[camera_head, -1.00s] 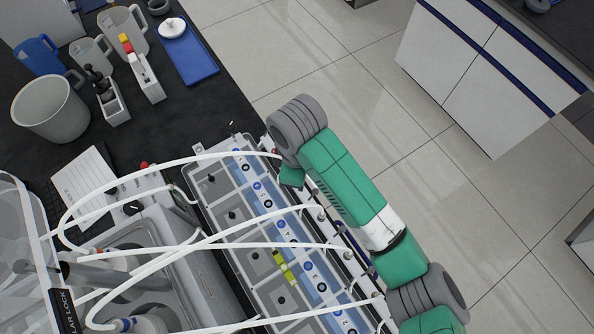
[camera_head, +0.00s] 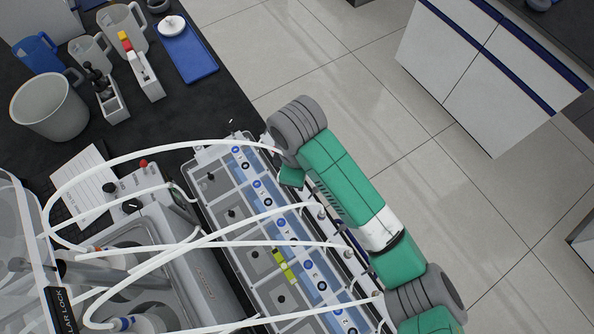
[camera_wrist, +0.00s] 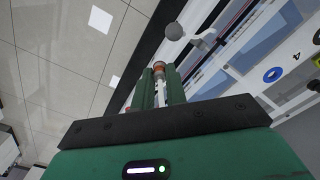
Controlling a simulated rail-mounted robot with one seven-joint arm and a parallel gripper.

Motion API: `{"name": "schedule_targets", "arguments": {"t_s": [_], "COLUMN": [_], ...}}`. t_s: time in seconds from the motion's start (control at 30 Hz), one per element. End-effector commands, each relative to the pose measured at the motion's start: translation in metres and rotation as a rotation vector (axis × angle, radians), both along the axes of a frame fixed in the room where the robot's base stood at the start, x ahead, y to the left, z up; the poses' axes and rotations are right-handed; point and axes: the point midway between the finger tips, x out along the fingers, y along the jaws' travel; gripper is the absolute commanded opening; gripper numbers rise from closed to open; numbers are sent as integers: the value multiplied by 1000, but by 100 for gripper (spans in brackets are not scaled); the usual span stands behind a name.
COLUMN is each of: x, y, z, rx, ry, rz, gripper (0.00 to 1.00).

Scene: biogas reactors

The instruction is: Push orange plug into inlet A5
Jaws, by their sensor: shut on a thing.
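In the wrist view, my gripper (camera_wrist: 160,88) is shut on the orange plug (camera_wrist: 159,67), whose orange end shows between the tips of the two green fingers. A pale stem shows below the orange part. A grey rounded knob (camera_wrist: 174,31) and a white fitting (camera_wrist: 203,40) lie just beyond the fingertips, beside the reactor box. I cannot tell whether the plug touches anything ahead, or which opening is inlet A5. In the head view, the plug and fingertips are hidden by my arm, which lies along the right side of the reactor box (camera_head: 222,192).
White tubes (camera_head: 150,153) arch over the reactor box, several ending along its right side near my arm. A yellow-green part (camera_head: 285,265) sits on the box. Beakers, a blue tray (camera_head: 188,56) and a white bucket (camera_head: 48,107) stand at the upper left. Open floor lies right.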

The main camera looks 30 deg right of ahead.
Motion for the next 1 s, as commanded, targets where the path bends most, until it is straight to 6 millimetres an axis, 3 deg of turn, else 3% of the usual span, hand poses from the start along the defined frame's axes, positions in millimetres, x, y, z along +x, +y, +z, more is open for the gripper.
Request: {"name": "schedule_targets", "arguments": {"t_s": [0.17,0.2,0.33,0.73,0.87,1.0], "x": [0,0,0,0,1,1], "y": [0,0,0,0,0,-1], "z": [0,0,0,9,30,63], "rx": [0,0,0,0,-1,-2], "ry": [0,0,0,-1,-2,-2], "rz": [0,0,0,1,1,1], "gripper": [0,16,39,39,39,39]}}
